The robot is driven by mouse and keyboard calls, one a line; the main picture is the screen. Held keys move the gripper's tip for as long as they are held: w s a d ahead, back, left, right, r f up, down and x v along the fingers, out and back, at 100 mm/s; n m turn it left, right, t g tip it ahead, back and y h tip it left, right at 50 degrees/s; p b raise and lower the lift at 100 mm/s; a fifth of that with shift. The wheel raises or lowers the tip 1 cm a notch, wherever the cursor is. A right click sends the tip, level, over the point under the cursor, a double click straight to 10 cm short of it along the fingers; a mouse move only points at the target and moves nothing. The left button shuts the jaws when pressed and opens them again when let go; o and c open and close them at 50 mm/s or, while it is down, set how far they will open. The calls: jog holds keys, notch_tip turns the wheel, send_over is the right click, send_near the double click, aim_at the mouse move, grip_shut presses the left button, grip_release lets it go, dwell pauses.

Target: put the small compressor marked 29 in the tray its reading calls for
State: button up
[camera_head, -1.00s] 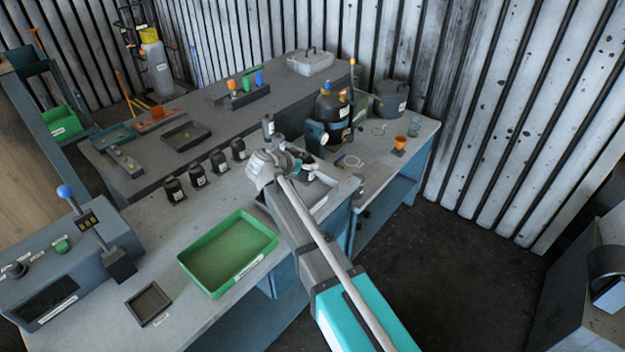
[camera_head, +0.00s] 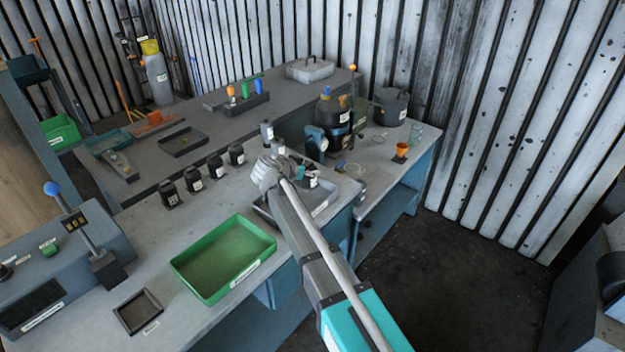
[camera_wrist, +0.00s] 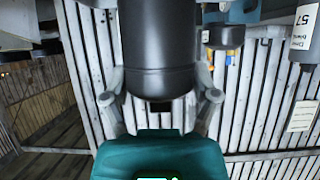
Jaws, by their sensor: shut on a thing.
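My gripper (camera_head: 303,172) reaches over the bench at the centre of the head view. In the wrist view its fingers (camera_wrist: 160,98) are shut on a dark cylindrical body, a small compressor (camera_wrist: 158,45). Its number is not readable. A green tray (camera_head: 180,268) with a front label stands left of my arm, empty. A grey tray (camera_head: 325,203) lies under my gripper, partly hidden by my arm. Several dark small compressors (camera_head: 193,180) with white labels stand in a row on the bench. A grey cylinder marked 57 (camera_wrist: 303,35) is at the wrist view's upper right.
A small dark tray (camera_head: 138,311) lies near the front edge. A console with a blue-knobbed lever (camera_head: 52,188) is at left. A dark machine (camera_head: 330,115), a lidded pot (camera_head: 391,106) and an orange cup (camera_head: 401,149) stand beyond my gripper. The bench between row and green tray is clear.

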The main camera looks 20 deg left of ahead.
aim_at(308, 177)
jog(key=shift+w+a+f+b, duration=0.1)
jog(key=shift+w+f+b, duration=0.4)
jog(key=shift+f+b, duration=0.25)
jog(key=shift+s+f+b, duration=0.1)
jog(key=shift+f+b, duration=1.15)
jog(key=shift+b, duration=0.05)
jog(key=shift+f, duration=0.15)
jog(key=o, duration=1.2)
jog(key=shift+r, duration=0.2)
jog(key=shift+s+r, duration=0.15)
jog(key=shift+s, duration=0.1)
jog(key=shift+p+v, duration=2.9)
jog(key=shift+v, duration=2.85)
